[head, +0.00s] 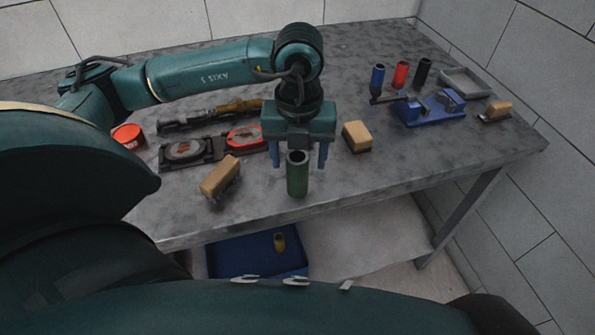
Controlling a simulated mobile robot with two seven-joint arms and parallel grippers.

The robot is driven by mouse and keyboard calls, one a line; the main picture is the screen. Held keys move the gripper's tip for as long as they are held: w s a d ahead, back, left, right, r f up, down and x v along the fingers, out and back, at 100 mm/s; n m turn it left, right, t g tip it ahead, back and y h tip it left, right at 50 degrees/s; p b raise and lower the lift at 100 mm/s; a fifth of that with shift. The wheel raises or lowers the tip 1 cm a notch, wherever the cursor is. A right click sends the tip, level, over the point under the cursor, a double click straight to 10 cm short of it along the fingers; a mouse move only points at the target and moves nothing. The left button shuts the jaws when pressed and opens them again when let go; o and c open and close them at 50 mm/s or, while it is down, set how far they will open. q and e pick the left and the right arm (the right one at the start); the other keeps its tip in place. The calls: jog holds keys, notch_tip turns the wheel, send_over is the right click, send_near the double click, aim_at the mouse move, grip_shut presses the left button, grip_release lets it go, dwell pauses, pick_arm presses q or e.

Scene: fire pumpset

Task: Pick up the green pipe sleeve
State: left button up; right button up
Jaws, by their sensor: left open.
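The green pipe sleeve (297,176) stands upright on the grey table near its front edge, its open end up. My left gripper (299,162) points down just behind and above it. Its two blue fingers are spread apart, one to each side of the sleeve in the picture. I cannot tell whether the fingers are level with the sleeve or still behind it; no contact shows. My right gripper is not in view.
A wooden-backed brush (220,177) lies left of the sleeve, another wooden block (357,136) to the right. Blue, red and black sleeves (401,74) stand behind a blue vise (435,108). A blue bin (255,257) sits below. The front right tabletop is clear.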

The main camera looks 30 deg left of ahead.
aim_at(298, 171)
pick_arm(q)
notch_tip(298, 171, down, 5)
jog(key=shift+a+r, duration=0.15)
jog(key=shift+r, duration=0.05)
grip_shut()
dwell(0.6)
